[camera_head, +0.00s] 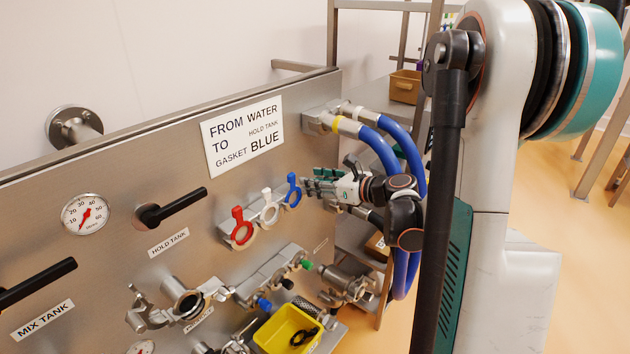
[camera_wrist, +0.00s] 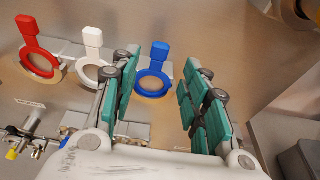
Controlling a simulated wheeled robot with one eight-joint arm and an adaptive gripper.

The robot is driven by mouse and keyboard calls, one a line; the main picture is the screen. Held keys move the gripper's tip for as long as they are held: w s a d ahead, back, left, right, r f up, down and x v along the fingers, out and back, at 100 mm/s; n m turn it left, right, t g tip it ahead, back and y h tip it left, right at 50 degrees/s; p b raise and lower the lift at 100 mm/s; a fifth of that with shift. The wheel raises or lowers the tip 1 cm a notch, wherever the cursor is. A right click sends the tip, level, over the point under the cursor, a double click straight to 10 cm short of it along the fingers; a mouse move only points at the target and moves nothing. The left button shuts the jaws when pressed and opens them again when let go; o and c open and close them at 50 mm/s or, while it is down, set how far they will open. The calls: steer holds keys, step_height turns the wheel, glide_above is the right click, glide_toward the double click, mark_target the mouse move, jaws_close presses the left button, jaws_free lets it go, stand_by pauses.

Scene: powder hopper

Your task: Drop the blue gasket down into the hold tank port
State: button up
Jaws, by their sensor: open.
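The blue gasket (camera_head: 291,180), a ring with an upright tab, hangs on the steel panel at the right end of a row with a red and a white gasket; it also shows in the wrist view (camera_wrist: 159,52). My gripper (camera_head: 308,186) is open and empty, close to the blue gasket from the right. In the wrist view, the gasket appears between and beyond the spread green fingers of my gripper (camera_wrist: 160,66); no contact is visible. An open steel port (camera_head: 183,296) with a clamp sits below the HOLD TANK label (camera_head: 168,242); its own label is unreadable.
The red gasket (camera_head: 238,213) and white gasket (camera_head: 267,194) hang close to the left. A sign (camera_head: 243,133) is above. Blue hoses (camera_head: 381,149) loop behind my gripper. Pipe fittings and a yellow bin (camera_head: 269,341) with black items are below. Black valve handles (camera_head: 172,207) protrude at left.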

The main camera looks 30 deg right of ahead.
mark_target(293, 178)
steer(key=shift+b+x, duration=0.9)
steer(key=shift+x, duration=3.8)
steer(key=c, duration=0.9)
